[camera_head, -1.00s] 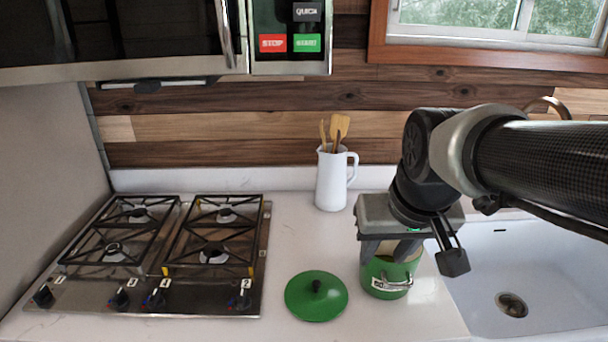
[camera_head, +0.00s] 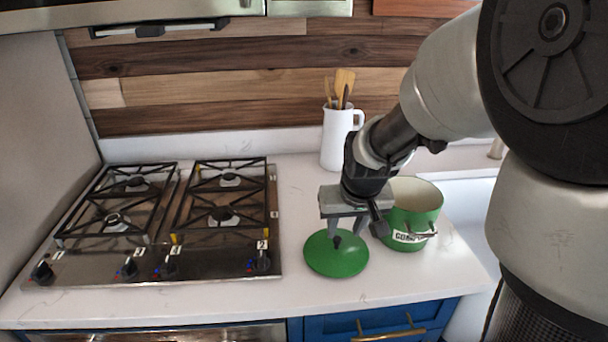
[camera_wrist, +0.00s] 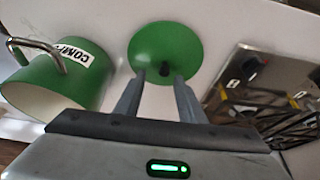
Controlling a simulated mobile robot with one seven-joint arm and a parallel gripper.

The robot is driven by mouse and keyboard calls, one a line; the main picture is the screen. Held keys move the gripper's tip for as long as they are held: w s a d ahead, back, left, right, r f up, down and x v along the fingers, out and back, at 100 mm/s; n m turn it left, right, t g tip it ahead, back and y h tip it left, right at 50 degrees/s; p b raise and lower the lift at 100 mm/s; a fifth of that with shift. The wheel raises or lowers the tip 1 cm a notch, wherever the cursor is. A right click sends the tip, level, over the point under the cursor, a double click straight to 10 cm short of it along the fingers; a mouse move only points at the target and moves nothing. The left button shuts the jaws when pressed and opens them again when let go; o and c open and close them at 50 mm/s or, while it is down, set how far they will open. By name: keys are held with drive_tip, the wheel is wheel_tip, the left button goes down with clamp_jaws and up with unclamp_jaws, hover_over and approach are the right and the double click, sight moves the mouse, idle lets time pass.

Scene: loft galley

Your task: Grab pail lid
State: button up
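The green round pail lid (camera_head: 322,262) with a black knob lies flat on the white counter between the stove and the pail. In the wrist view the lid (camera_wrist: 180,45) lies ahead of the fingers, its knob between the fingertips' lines. My gripper (camera_head: 345,232) is above the lid, close to the knob; in the wrist view my gripper (camera_wrist: 162,78) has its two fingers apart on either side of the knob. Whether the fingers are level with the knob is hard to tell. The green pail (camera_head: 412,215), labelled compost, stands open and upright just right of my gripper.
A four-burner stove (camera_head: 165,215) fills the left of the counter. A white pitcher (camera_head: 338,140) with wooden utensils stands behind my gripper. A sink (camera_head: 462,200) lies at the right, partly hidden by my arm. Bare counter (camera_head: 265,300) lies in front.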

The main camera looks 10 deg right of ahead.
sight(338, 239)
drive_tip(key=x, duration=0.4)
drive_tip(key=shift+s+a+f+b, duration=0.15)
drive_tip(key=shift+a+f+b, duration=0.1)
drive_tip(key=shift+a+b, duration=0.15)
drive_tip(key=shift+w+f, duration=0.25)
drive_tip(key=shift+f, duration=0.15)
clamp_jaws()
